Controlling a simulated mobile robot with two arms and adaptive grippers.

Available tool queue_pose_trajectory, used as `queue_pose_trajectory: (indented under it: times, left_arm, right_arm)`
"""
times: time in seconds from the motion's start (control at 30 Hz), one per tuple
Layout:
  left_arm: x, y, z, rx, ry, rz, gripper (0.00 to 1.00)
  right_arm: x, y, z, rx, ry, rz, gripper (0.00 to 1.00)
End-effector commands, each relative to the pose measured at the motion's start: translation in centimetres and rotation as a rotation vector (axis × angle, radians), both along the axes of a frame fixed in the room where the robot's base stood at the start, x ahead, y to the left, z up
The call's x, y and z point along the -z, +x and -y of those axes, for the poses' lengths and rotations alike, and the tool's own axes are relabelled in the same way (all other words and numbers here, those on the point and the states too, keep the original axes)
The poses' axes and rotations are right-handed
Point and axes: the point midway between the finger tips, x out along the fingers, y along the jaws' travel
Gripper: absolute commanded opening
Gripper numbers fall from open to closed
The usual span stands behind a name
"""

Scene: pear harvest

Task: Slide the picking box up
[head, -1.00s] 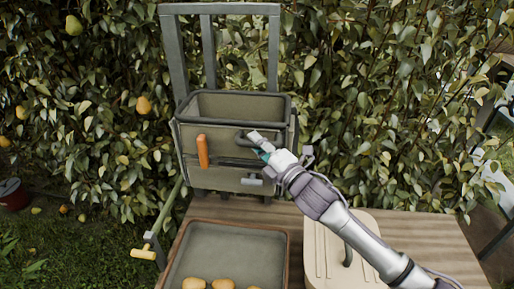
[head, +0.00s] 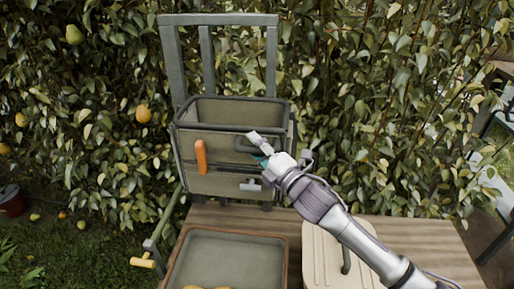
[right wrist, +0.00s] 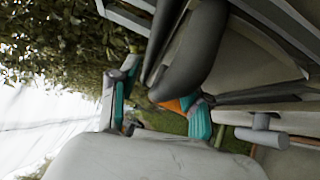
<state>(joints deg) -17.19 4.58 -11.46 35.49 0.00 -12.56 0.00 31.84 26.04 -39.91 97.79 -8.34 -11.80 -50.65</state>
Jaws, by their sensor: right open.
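The picking box (head: 225,143) is grey-green with a dark rim and sits on an upright metal frame (head: 268,60) behind the table. A dark looped handle (head: 243,144) sticks out from its front; it looms large in the right wrist view (right wrist: 195,55). My right gripper (head: 262,150) is at the right end of this handle. In the right wrist view its teal-padded fingers (right wrist: 160,107) are apart, with the handle's lower end near the gap. I cannot tell whether they touch it. An orange lever (head: 201,157) stands on the left front. My left gripper is out of view.
A grey tray (head: 228,242) with pears at its near edge lies on the wooden table (head: 415,238), beside a beige lid-like board (head: 321,250). A small metal latch (head: 250,187) sits below the box front. A leafy hedge with pears stands close behind.

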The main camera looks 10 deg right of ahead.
Motion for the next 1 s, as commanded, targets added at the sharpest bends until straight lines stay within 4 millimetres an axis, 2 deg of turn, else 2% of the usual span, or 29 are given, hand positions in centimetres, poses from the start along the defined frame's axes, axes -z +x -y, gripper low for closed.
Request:
queue_pose_trajectory:
  times: [0.17, 0.5, 0.63, 0.8, 1.0]
  left_arm:
    - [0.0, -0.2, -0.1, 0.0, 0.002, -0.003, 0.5]
    - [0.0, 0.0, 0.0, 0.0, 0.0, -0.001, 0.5]
    - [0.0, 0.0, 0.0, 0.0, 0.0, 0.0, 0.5]
    - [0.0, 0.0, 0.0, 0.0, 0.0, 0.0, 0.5]
    - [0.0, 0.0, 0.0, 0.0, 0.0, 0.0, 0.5]
  right_arm:
    - [0.4, -1.0, 0.7, 0.001, -0.002, -0.003, 0.47]
    - [1.3, -6.9, 4.3, 0.0, -0.002, -0.003, 0.47]
    - [1.5, -8.7, 5.4, 0.0, -0.001, -0.003, 0.47]
    - [1.6, -9.9, 6.2, 0.0, -0.001, -0.001, 0.47]
    - [1.5, -10.1, 6.3, 0.0, 0.001, 0.002, 0.47]
